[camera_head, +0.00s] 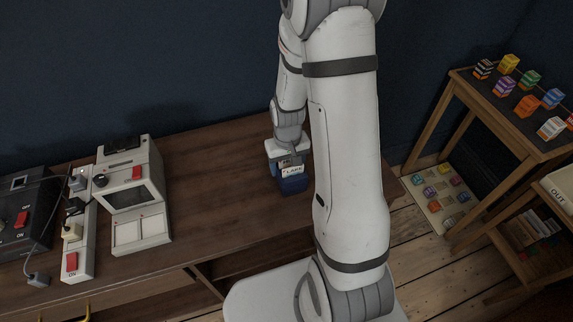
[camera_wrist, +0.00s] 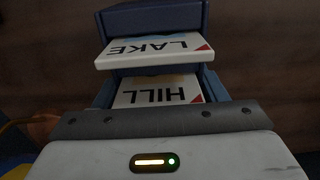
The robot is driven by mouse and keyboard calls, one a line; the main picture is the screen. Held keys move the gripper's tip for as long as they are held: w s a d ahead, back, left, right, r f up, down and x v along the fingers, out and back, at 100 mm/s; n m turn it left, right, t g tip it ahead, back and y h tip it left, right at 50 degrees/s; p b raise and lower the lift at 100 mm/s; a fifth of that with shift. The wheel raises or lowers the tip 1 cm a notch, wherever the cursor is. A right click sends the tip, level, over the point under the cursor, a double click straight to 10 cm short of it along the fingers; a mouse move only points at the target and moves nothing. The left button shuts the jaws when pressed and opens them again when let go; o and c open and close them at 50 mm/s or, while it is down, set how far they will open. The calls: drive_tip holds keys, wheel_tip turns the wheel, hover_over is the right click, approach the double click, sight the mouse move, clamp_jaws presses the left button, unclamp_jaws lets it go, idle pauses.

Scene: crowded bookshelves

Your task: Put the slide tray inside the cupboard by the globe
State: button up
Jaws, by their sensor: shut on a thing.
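The slide tray (camera_head: 294,185) is a dark blue box at the right part of the wooden desk, below my gripper (camera_head: 284,162). White slides stand in it. In the wrist view, the tray (camera_wrist: 155,17) shows slides lettered LAKE (camera_wrist: 150,50) and HILL (camera_wrist: 158,92). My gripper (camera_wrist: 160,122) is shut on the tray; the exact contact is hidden. I cannot tell whether the tray touches the desk. My arm hides part of the desk to its right. No globe or cupboard can be made out with certainty.
A pale slide viewer (camera_head: 134,195), a power strip (camera_head: 75,245) and a dark box with a red switch (camera_head: 22,220) stand on the desk's left. The desk (camera_head: 215,175) is clear between them and the tray. A wooden rack (camera_head: 480,110) with small coloured boxes stands right.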

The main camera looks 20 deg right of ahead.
drive_tip(key=shift+f, duration=0.1)
drive_tip(key=shift+f, duration=0.15)
drive_tip(key=o, duration=1.1)
drive_tip(key=shift+c, duration=0.2)
